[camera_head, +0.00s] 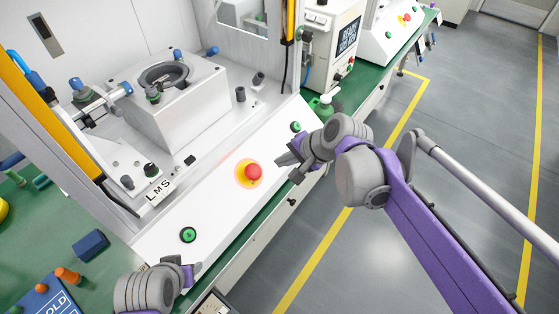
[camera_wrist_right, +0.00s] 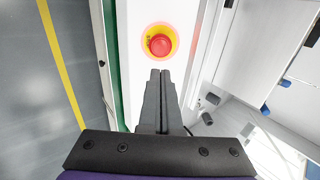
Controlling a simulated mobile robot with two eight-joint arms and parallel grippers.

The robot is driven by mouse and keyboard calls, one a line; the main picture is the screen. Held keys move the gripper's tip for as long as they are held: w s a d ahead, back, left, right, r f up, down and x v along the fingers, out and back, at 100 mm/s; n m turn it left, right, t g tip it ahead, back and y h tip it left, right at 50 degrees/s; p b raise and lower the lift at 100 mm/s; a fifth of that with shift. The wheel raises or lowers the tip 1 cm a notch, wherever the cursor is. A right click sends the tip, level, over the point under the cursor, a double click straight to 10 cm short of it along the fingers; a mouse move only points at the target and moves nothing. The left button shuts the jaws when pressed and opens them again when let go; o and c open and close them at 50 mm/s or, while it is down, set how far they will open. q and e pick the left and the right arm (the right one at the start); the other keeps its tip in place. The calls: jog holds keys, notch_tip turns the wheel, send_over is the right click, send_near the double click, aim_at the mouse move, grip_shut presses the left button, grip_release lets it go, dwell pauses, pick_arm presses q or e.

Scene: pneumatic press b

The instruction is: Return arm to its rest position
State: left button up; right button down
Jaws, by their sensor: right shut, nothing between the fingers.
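My right gripper (camera_head: 284,162) is above the sloped white front panel (camera_head: 215,203) of the press, just right of the red emergency button (camera_head: 253,173) on its yellow ring. Its two dark fingers are together and empty. In the right wrist view the closed fingertips (camera_wrist_right: 160,73) point at the red button (camera_wrist_right: 159,45), with a small gap in the picture. A green button (camera_head: 295,127) is partly beside the right gripper. My left gripper (camera_head: 188,272) is low in the head view, below the other green button (camera_head: 188,235); its fingers are too unclear to judge.
The press holds a metal block with a round bore (camera_head: 170,105). A green bottle (camera_head: 322,104) stands behind my right wrist. The grey floor (camera_head: 390,260) at right is open.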

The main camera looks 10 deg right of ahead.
dwell(0.4)
jog(key=s+d+f+n+h+p, duration=0.1)
jog(key=s+d+f+n+h, duration=0.1)
jog(key=s, duration=0.7)
jog(key=s+d+f+n+h+p, duration=0.1)
jog(key=s+d+f+n+h, duration=0.2)
jog(key=s, duration=0.7)
jog(key=d+f+n, duration=0.2)
jog(key=d+n, duration=0.2)
jog(key=d, duration=0.1)
jog(key=shift+f, duration=0.2)
